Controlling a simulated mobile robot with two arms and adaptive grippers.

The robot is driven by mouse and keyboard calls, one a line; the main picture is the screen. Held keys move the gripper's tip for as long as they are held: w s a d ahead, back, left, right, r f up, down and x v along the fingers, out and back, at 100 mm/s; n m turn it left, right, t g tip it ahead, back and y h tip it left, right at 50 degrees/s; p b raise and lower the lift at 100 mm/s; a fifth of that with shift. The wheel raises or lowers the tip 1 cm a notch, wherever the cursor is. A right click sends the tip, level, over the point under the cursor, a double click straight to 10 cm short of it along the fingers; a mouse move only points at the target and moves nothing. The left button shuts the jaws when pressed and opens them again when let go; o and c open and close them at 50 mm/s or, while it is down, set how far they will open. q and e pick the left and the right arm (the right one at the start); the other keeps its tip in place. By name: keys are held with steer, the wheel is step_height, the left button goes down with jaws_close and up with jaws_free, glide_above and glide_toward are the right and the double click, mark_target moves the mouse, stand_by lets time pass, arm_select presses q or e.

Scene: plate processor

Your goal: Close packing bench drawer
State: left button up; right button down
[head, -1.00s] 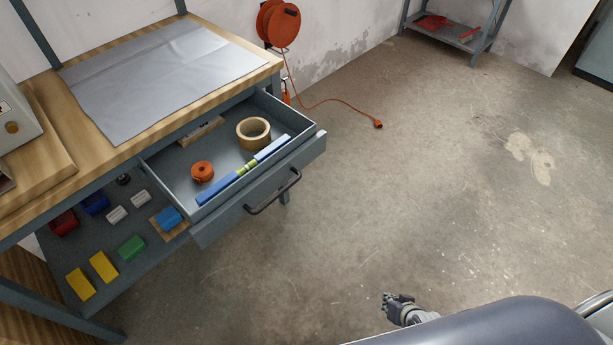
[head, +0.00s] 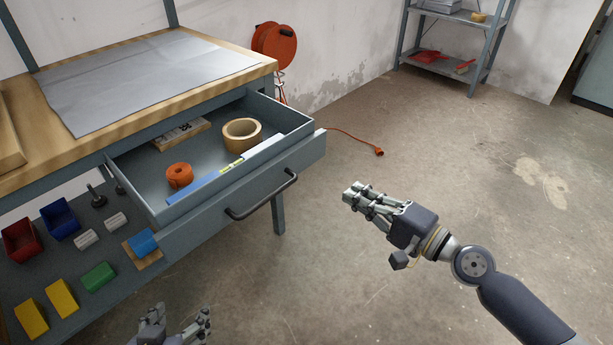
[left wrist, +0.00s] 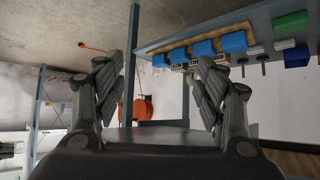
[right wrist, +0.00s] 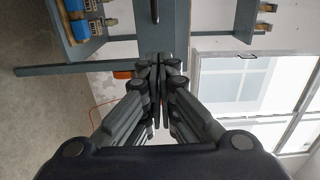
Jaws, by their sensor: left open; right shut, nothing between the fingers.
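The packing bench drawer (head: 245,203) is pulled out from under the bench top, with a dark bar handle (head: 262,196) on its front. Inside it lie an orange tape roll (head: 179,175), a tan tape roll (head: 241,134) and a blue and white strip (head: 222,172). My right gripper (head: 352,194) is shut and empty, right of the handle and apart from it. My left gripper (head: 180,322) is open and empty at the bottom edge of the head view, below the drawer. The left wrist view shows its spread fingers (left wrist: 152,90); the right wrist view shows closed fingers (right wrist: 158,75).
A lower shelf (head: 70,262) holds red and blue bins and yellow, green and blue blocks. An orange cable reel (head: 273,45) hangs on the wall, its cord on the floor. A metal rack (head: 450,60) stands at the back.

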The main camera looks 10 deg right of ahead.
steer(key=p, duration=0.5)
glide_toward(297, 158)
steer(key=x, duration=0.5)
steer(key=shift+w+a, duration=0.1)
steer(key=shift+w, duration=0.1)
arm_select(q)
steer(key=s+a+f+g, duration=0.2)
steer(key=s+g, duration=0.1)
steer(key=s, duration=0.3)
steer(key=s+a+f+g+y, duration=0.1)
steer(key=s+f+g, duration=0.1)
steer(key=s, duration=0.3)
steer(key=shift+s+a+f+g+y, duration=0.15)
steer(key=shift+s+a+g+y, duration=0.2)
steer(key=shift+g, duration=0.45)
arm_select(e)
steer(key=shift+x, duration=0.8)
steer(key=shift+w+f, duration=0.1)
